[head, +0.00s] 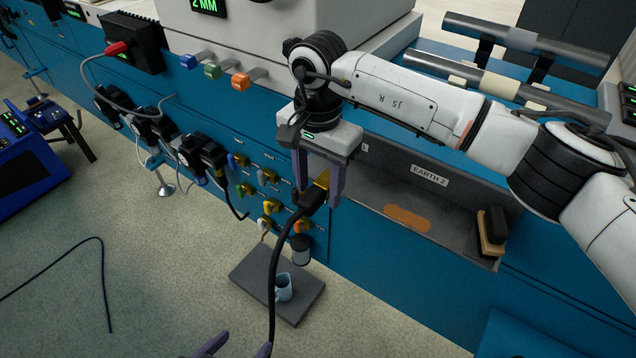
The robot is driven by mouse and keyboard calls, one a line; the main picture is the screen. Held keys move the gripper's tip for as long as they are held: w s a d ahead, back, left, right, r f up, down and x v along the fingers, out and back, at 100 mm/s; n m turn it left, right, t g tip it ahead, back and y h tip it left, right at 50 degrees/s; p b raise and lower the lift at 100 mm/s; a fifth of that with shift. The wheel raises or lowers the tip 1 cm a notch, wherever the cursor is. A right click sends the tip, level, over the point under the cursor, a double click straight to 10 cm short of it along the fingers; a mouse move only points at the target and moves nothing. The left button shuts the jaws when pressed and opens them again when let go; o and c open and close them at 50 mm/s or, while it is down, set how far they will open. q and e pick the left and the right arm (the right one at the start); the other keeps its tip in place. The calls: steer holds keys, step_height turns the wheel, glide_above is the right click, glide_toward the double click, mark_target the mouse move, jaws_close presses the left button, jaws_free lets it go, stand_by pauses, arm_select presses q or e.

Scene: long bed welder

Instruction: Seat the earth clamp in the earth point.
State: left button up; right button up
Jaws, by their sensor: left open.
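A black clamp-like connector (312,199) with a yellow part on top, which I take for the earth clamp, is between the purple fingers of my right gripper (319,185). The fingers appear shut on its sides. A thick black cable hangs from it to the bottom of the head view. A grey recess (365,190) labelled EARTH 2 (429,175) is to its right, with a flat copper-coloured pad (408,218) inside. I cannot tell for sure which spot is the earth point. My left gripper (238,348) is open and empty at the bottom edge, mostly out of view.
Several yellow and coloured fittings (270,206) stick out of the blue panel (225,110) left of the clamp. Black plugs (200,155) sit further left. A block (491,232) stands at the recess's right end. A mug (284,288) stands on a dark floor plate (250,282).

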mark_target(318, 187)
step_height(318, 187, up, 3)
steer(key=shift+r, duration=0.1)
step_height(318, 187, up, 6)
steer(key=shift+p, duration=0.45)
arm_select(q)
steer(key=shift+r, duration=0.5)
arm_select(e)
steer(key=shift+r, duration=0.55)
